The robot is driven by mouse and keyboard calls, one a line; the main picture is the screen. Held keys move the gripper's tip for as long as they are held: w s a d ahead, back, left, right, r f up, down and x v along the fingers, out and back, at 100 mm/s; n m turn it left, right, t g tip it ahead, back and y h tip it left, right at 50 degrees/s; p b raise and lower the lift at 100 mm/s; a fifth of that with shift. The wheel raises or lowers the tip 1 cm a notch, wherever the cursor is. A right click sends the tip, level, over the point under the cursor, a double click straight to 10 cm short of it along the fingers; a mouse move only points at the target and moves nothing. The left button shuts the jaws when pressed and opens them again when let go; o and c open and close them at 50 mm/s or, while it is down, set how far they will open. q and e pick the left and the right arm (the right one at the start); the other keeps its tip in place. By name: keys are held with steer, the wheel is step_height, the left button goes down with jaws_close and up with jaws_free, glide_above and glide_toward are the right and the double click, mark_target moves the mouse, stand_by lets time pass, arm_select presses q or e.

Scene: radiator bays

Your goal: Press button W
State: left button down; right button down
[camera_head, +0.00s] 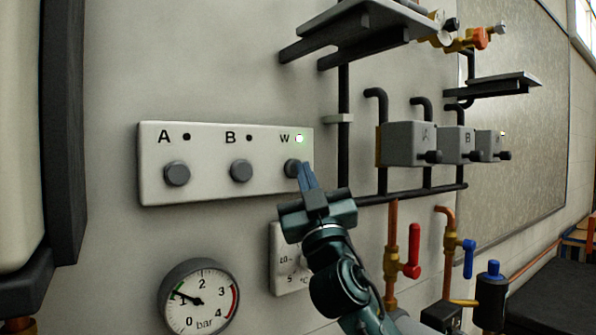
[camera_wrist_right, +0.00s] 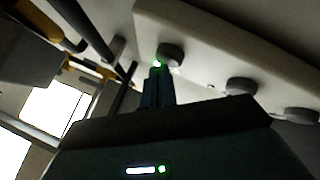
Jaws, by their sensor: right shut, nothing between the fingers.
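The white control panel (camera_head: 210,190) is on the wall, with round grey buttons under the letters A, B and W. Button W (camera_head: 291,168) is the rightmost in the head view, and the lamp (camera_head: 299,139) beside its letter glows green. Button A (camera_head: 177,174) and button B (camera_head: 241,171) have dark lamps. My right gripper (camera_head: 306,172) is shut and empty, its fingertips at the right side of button W; contact is hard to judge. In the right wrist view, the fingertips (camera_wrist_right: 157,72) appear close to button W (camera_wrist_right: 171,54). My left gripper is not in view.
A pressure gauge (camera_head: 199,298) hangs below the panel, and a white dial plate (camera_head: 286,260) is partly behind my right arm. Grey valve boxes (camera_head: 408,144), dark pipes, a red lever (camera_head: 411,252) and a blue lever (camera_head: 468,257) are to the right. Dark brackets (camera_head: 365,27) jut out above.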

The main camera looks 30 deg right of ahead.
steer(key=s, duration=0.6)
steer(key=shift+d, duration=0.25)
stand_by(0.3)
step_height(320, 180, down, 34)
steer(key=a+g+y, duration=0.2)
steer(key=g+y, duration=0.1)
steer(key=g, duration=0.8)
steer(key=s+a+f+g+y, duration=0.1)
steer(key=s+a+f+g, duration=0.25)
steer(key=s+f, duration=0.4)
steer(key=s+a+f+g+y, duration=0.2)
steer(key=s+f+g, duration=0.2)
steer(key=s+f, duration=0.35)
steer(key=s+a+f+g+y, duration=0.1)
steer(key=s+a+f+g, duration=0.1)
steer(key=s+f+g, duration=0.35)
steer(key=w+a+f+n+t+y+p, duration=0.1)
steer(key=w+a+f+t, duration=0.3)
steer(key=t, duration=0.4)
steer(key=shift+a+f+n+t+y, duration=0.4)
steer(key=shift+a+f+y, duration=0.45)
steer(key=shift+a, duration=0.5)
